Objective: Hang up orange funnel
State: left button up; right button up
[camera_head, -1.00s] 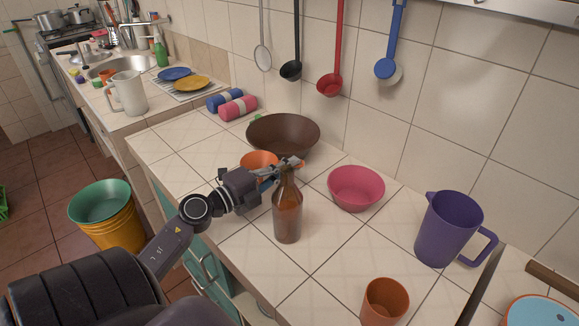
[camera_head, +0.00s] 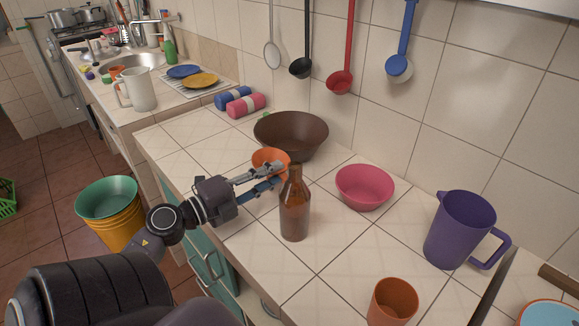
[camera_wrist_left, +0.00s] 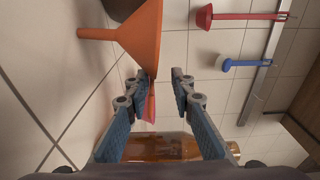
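The orange funnel (camera_head: 268,158) is on the tiled counter in front of the brown bowl, partly hidden by my left gripper in the head view. In the left wrist view the funnel (camera_wrist_left: 140,36) shows side-on, its mouth to the right and its spout to the left, toward the counter. My left gripper (camera_head: 281,171) is open just in front of the funnel, behind the bottle's neck. In the left wrist view its fingers (camera_wrist_left: 158,83) are apart with nothing gripped, and the funnel's rim is close to the left finger's tip. I cannot tell whether they touch. My right gripper is not in view.
A brown bottle (camera_head: 295,213) stands close to the left gripper. Behind are a brown bowl (camera_head: 305,130) and a pink bowl (camera_head: 364,187). A purple jug (camera_head: 458,230) and orange cup (camera_head: 391,300) stand right. Red (camera_head: 341,80) and blue (camera_head: 401,60) ladles hang on the wall.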

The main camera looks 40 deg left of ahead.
pick_arm(q)
jog(key=shift+s+a+b, duration=0.15)
jog(key=shift+s+a, duration=0.05)
jog(key=shift+s, duration=0.9)
jog(key=shift+s+a+b, duration=0.15)
jog(key=shift+s, duration=0.9)
jog(key=o, duration=2.2)
jog(key=shift+c, duration=0.2)
jog(key=s, duration=0.4)
jog(key=s+a, duration=0.1)
jog(key=s, duration=0.3)
jog(key=s+a, duration=0.1)
jog(key=s, duration=0.2)
jog(key=shift+s+r, duration=0.1)
jog(key=shift+s, duration=0.3)
